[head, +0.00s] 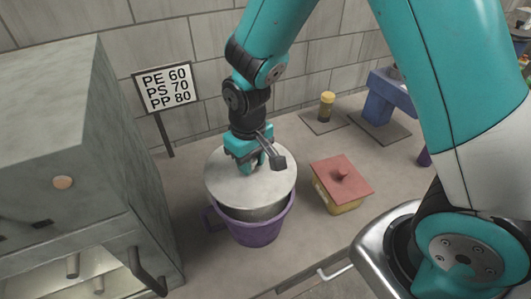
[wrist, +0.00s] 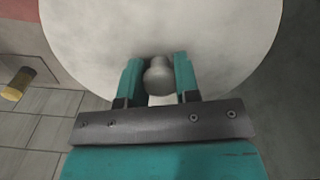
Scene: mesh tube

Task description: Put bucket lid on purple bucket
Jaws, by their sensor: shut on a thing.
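The round pale grey bucket lid (head: 225,178) is over the purple bucket (head: 255,232) in the head view. A darker grey band shows between the lid's front edge and the bucket's rim; I cannot tell whether the lid touches the rim. The bucket stands upright on the counter. My gripper (head: 259,160) is above the lid and shut on its knob. In the wrist view, the knob (wrist: 158,77) sits between the two teal fingers of my gripper (wrist: 158,68), with the lid (wrist: 95,35) spreading out behind. The bucket is hidden in that view.
A yellow box with a red knobbed lid (head: 341,178) stands right of the bucket. A grey cabinet (head: 45,130) is at left, with a sign (head: 166,87) behind it. A yellow-topped jar (head: 326,105) and a blue stand (head: 380,105) are farther back. The counter (head: 300,235) front is clear.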

